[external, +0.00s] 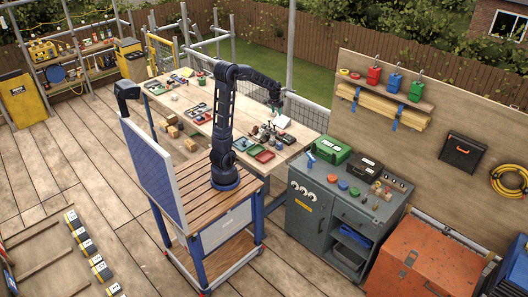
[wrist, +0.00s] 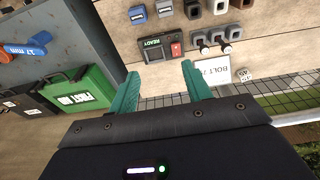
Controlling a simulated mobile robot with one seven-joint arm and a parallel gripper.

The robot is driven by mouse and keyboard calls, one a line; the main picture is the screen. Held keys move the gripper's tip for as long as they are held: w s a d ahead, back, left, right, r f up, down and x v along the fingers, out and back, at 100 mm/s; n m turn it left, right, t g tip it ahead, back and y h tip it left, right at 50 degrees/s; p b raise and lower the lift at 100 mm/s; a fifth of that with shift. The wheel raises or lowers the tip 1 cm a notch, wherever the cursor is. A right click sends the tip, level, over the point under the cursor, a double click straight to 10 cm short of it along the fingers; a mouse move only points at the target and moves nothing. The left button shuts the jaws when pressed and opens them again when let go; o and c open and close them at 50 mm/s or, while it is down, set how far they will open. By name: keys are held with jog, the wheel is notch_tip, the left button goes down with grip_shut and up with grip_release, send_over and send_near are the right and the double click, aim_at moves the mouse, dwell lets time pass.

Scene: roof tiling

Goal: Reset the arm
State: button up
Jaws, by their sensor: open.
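My arm stands on a wooden-topped cart (external: 205,206) with blue legs. It rises and bends over toward the long workbench behind. My gripper (external: 274,106) hangs at the arm's end above the right part of that bench. In the wrist view my gripper (wrist: 158,88) shows two teal fingers spread apart with nothing between them. Beyond the fingertips are a small READY box (wrist: 158,48) with a red switch and a white card (wrist: 211,73) marked BOLT.
The long workbench (external: 195,120) carries trays and small parts. A grey cabinet (external: 335,215) with a green case (external: 330,149) stands to the right, beside an orange chest (external: 425,260). Deck floor (external: 110,170) on the left is partly clear.

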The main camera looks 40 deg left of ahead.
jog(key=s+d+r+t, duration=0.1)
jog(key=s+r, duration=0.2)
jog(key=s, duration=0.7)
jog(key=s+d+r+t, duration=0.1)
jog(key=s+d+r, duration=0.1)
jog(key=s, duration=0.8)
jog(key=s+d+r+t, duration=0.1)
jog(key=s+r, duration=0.3)
jog(key=s, duration=0.6)
jog(key=shift+d+r, duration=0.3)
jog(key=shift+d, duration=0.35)
